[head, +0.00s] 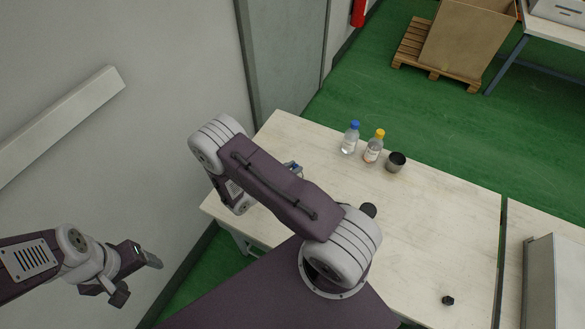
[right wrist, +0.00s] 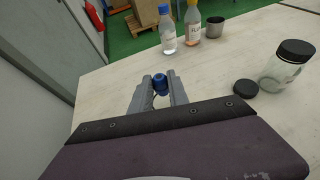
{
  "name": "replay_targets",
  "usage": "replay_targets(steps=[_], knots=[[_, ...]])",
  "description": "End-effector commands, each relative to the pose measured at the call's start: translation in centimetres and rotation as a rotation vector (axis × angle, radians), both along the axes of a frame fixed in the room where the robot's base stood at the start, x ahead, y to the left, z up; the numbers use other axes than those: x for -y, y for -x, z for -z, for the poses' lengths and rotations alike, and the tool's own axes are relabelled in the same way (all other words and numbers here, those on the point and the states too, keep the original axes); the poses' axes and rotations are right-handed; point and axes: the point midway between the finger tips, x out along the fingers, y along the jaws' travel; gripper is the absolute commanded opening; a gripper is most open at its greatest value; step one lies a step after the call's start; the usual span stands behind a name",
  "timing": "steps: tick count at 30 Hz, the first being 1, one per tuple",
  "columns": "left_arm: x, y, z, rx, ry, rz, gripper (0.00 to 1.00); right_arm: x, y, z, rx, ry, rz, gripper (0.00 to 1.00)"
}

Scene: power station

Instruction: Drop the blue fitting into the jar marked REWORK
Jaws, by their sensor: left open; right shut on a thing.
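The blue fitting (right wrist: 159,84) is held between the fingertips of my right gripper (right wrist: 160,90), above the white table. In the head view a bit of the blue fitting (head: 297,168) shows past my right arm, which hides most of that gripper. A clear glass jar (right wrist: 286,70) with a black lid on top stands at the right of the wrist view. No REWORK marking can be read on it. In the head view my arm covers most of that area. My left gripper (head: 139,279) is open and empty, by the wall left of the table.
A dark round disc (right wrist: 246,88) lies beside the jar. A blue-capped bottle (head: 350,138), a yellow-capped bottle (head: 373,147) and a grey cup (head: 396,162) stand at the back edge. A small black object (head: 448,300) lies at the front right. The table's right part is clear.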

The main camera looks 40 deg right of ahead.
Motion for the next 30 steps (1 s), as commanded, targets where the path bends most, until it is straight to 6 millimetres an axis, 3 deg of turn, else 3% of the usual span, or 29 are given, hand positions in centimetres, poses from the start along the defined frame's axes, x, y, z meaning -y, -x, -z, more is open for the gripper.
replay_targets(steps=[27, 28, 30], knots=[[0.00, -0.01, 0.73, 0.000, 0.000, 0.000, 0.71, -0.03, -0.01, 0.56, 0.000, 0.000, 0.000, 0.00], [0.00, -0.01, 0.73, 0.000, 0.000, 0.000, 0.71, -0.03, -0.01, 0.56, 0.000, 0.000, 0.000, 0.23], [0.00, 0.00, 0.72, 0.000, 0.000, 0.000, 0.71, -0.03, -0.01, 0.56, 0.000, 0.000, 0.000, 0.43]])
